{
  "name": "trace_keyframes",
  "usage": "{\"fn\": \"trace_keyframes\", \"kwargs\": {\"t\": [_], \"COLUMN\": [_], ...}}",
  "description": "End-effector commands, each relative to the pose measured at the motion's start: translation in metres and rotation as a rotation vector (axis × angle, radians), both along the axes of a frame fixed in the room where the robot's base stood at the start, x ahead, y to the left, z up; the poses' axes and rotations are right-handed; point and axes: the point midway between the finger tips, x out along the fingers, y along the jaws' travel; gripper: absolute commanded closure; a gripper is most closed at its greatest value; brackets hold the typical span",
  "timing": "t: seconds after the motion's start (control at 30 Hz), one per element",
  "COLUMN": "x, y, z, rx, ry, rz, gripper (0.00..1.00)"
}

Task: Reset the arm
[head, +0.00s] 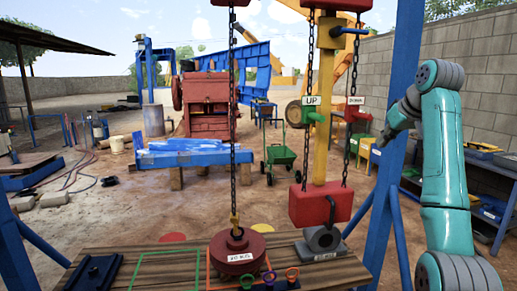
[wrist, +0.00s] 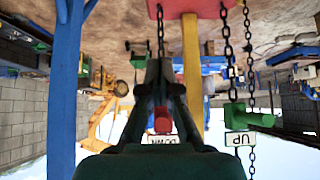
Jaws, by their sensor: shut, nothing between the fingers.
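My teal arm rises on the right of the head view and bends at the top. My gripper (head: 386,136) is at its left end, small and partly lost against the blue post (head: 396,150). In the wrist view, which is upside down, my gripper (wrist: 161,64) is shut, with its dark fingers together at the tips and empty. A red knob (wrist: 162,122) and a DOWN label (wrist: 163,140) show through the gap between the finger linkages. The DOWN label (head: 356,100) also shows in the head view, left of my gripper. I cannot tell the distance between them.
A yellow column (head: 324,110) carries a green UP handle (head: 312,115). A red block (head: 320,204) hangs on chains. A red weight (head: 238,250) with a chain hook sits on the wooden table (head: 110,258). A shelf and grey wall (head: 490,80) stand right of my arm.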

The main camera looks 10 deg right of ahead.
Motion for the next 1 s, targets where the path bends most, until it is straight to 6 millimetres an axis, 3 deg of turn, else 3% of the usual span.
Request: {"fn": "trace_keyframes", "kwargs": {"t": [0.17,0.3,0.53,0.77,1.0], "x": [0.016,0.029,0.033,0.018,-0.018], "y": [0.007,0.018,0.04,0.068,0.099], "z": [-0.058,-0.125,-0.232,-0.332,-0.424], "rx": [0.014,0.027,0.042,0.051,0.054], "ry": [-0.014,-0.042,-0.087,-0.132,-0.177], "rz": [-0.011,-0.028,-0.056,-0.082,-0.107], "gripper": [1.0,1.0,1.0,1.0,1.0]}}
